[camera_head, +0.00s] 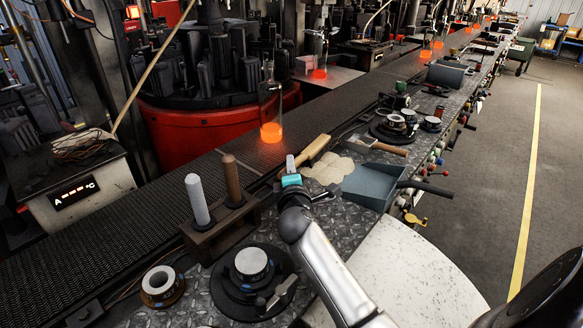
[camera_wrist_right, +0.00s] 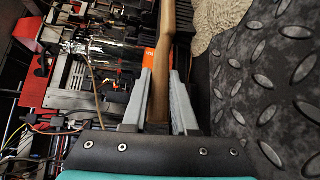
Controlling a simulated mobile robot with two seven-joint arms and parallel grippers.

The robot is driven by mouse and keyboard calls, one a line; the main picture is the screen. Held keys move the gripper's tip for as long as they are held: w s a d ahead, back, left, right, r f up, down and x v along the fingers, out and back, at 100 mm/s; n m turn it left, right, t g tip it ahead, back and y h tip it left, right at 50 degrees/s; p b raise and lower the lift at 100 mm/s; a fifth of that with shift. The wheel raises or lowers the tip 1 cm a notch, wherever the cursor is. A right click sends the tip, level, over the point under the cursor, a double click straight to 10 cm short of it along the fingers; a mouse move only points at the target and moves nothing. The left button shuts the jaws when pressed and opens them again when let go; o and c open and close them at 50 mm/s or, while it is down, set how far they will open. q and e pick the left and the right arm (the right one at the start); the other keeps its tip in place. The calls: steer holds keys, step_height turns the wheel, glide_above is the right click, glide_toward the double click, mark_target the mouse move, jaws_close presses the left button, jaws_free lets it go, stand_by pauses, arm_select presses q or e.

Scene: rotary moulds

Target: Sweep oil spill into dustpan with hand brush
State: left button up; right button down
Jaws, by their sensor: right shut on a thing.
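The oil spill (camera_head: 328,168) is a pale beige patch on the diamond-plate bench top; its edge also shows in the wrist view (camera_wrist_right: 215,22). A blue-grey dustpan (camera_head: 370,184) lies just right of the spill, its dark handle pointing right. My right gripper (camera_head: 291,169) is left of the spill. It is shut on the wooden handle of the hand brush (camera_head: 314,149); the handle runs between the two grey fingers in the wrist view (camera_wrist_right: 163,60). My left gripper is not in view.
A wooden block with upright rods (camera_head: 220,222) and a round black fixture (camera_head: 252,281) stand near my right arm. A brown-handled tool (camera_head: 388,149) lies behind the dustpan. A glowing bottle (camera_head: 270,112) stands on the conveyor (camera_head: 95,225) along the bench.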

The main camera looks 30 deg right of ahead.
steer(key=shift+f, duration=0.15)
steer(key=shift+s, duration=0.1)
steer(key=shift+s+d+p, duration=0.15)
steer(key=shift+s+p, duration=0.3)
steer(key=shift+s, duration=0.45)
steer(key=shift+s+d+p, duration=0.15)
steer(key=shift+s+p, duration=0.15)
steer(key=shift+s, duration=0.15)
steer(key=shift+s+d+p, duration=0.15)
steer(key=shift+s+p, duration=0.25)
steer(key=shift+s, duration=0.8)
steer(key=shift+s+d+p, duration=0.15)
steer(key=shift+s+p, duration=0.15)
steer(key=shift+s, duration=0.45)
steer(key=shift+s+d+p, duration=0.15)
steer(key=shift+s+p, duration=0.1)
steer(key=shift+s, duration=0.45)
